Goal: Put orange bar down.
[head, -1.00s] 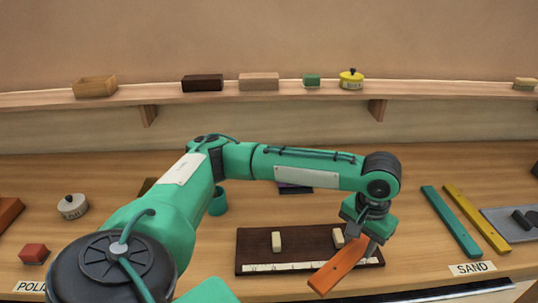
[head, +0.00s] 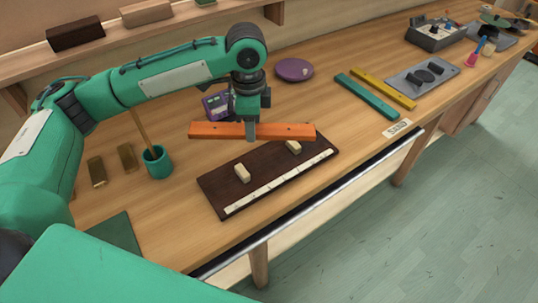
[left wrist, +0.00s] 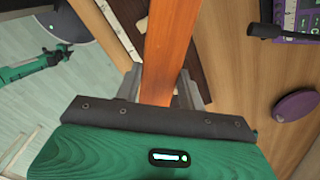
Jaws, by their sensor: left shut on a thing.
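An orange bar (head: 285,131) is held level in my left gripper (head: 250,134), above the back part of a dark brown board (head: 216,183). In the left wrist view the orange bar (left wrist: 168,50) runs between the two fingers of my left gripper (left wrist: 157,88), which are shut on it. The board carries two small cream blocks, one at the left (head: 242,173) and one at the right (head: 293,147). A white marked strip (head: 280,183) runs along its front. The bar looks clear of the board and blocks. My right gripper is not in view.
A teal bar (head: 366,96) and a yellow bar (head: 383,88) lie to the right, behind a SAND label (head: 397,128). A teal cup (head: 157,162) stands left of the board. A purple disc (head: 293,69) lies behind it. The table's front edge (head: 330,190) is close.

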